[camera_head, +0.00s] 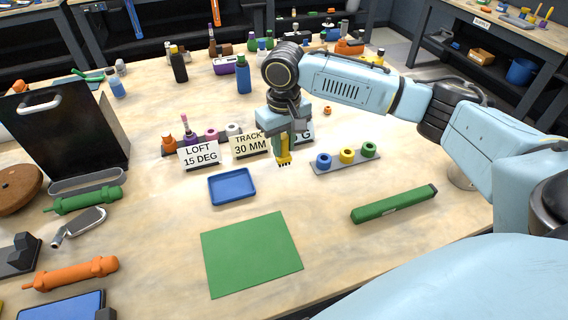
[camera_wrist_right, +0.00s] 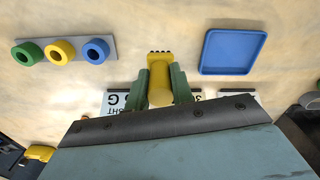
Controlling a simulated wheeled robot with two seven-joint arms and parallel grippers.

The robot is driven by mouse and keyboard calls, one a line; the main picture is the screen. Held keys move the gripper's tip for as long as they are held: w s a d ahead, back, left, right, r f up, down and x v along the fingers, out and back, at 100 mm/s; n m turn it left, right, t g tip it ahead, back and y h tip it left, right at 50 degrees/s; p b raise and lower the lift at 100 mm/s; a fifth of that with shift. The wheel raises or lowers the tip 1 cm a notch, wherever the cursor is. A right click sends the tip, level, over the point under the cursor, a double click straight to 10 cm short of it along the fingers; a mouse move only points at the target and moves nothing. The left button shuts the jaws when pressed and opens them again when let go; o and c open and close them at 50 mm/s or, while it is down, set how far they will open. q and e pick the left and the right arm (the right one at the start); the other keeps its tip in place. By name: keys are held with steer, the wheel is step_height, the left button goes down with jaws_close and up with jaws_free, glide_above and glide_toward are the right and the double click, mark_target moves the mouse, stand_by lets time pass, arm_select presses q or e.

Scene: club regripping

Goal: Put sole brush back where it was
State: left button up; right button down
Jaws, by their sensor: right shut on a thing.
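The sole brush (camera_head: 285,156) is yellow with short dark bristles at its lower end. My right gripper (camera_head: 284,140) is shut on it and holds it upright, bristles down, just in front of the label cards. In the right wrist view the brush (camera_wrist_right: 159,75) sits between the two green fingers of the gripper (camera_wrist_right: 160,88). I cannot tell whether the bristles touch the table. My left gripper is not in view.
A blue tray (camera_head: 232,187) lies left of the brush, and a rack with blue, yellow and green rings (camera_head: 346,157) lies right. Label cards (camera_head: 249,145) stand behind. A green mat (camera_head: 251,254) and a green bar (camera_head: 394,204) lie nearer. Bare table lies between them.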

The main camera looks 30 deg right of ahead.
mark_target(284, 159)
step_height(284, 159, down, 6)
steer(key=shift+r+b, duration=0.2)
steer(key=shift+b, duration=0.25)
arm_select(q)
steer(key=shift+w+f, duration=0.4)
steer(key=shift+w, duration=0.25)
arm_select(e)
steer(key=c, duration=1.2)
jaws_free()
steer(key=shift+f, duration=0.1)
arm_select(q)
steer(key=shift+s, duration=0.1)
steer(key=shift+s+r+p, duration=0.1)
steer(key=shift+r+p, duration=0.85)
steer(key=shift+p, duration=0.05)
arm_select(e)
step_height(284, 159, up, 12)
steer(key=shift+r, duration=0.15)
